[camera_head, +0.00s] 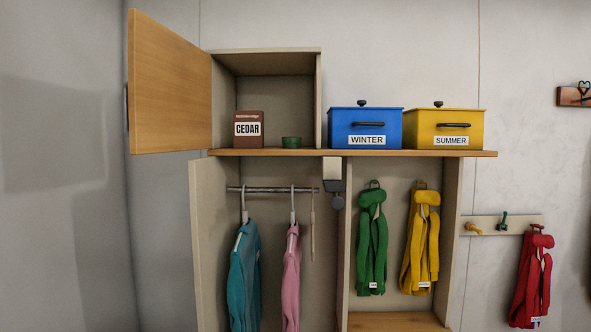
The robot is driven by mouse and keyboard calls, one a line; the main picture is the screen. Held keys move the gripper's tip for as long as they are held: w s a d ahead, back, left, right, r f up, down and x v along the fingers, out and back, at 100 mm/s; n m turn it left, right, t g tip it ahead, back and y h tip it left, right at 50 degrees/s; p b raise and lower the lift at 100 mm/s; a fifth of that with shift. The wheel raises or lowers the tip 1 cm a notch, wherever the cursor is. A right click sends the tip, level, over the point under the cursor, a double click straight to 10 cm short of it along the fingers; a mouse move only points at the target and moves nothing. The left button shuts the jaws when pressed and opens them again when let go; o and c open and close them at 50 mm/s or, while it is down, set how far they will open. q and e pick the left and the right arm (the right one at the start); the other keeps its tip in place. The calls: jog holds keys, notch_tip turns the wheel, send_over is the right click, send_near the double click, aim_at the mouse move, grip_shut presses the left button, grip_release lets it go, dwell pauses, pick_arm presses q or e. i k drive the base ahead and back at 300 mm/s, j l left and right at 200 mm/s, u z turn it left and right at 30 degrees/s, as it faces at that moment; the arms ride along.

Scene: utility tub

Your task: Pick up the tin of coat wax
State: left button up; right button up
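A small round green tin (291,142) sits on the floor of the open upper cupboard, at its right side. It is likely the tin of coat wax, but no label on it is readable. A brown box labelled CEDAR (249,130) stands to its left, with a small gap between them. Neither of my grippers shows in the head view.
The cupboard's wooden door (169,85) is swung open to the left. A blue WINTER box (365,127) and a yellow SUMMER box (444,128) stand on the shelf (480,154) to the right. Coats hang from a rail (270,190) below.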

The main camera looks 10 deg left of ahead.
aim_at(288, 143)
jog(key=i+l+u, duration=0.1)
jog(key=i+l, duration=1)
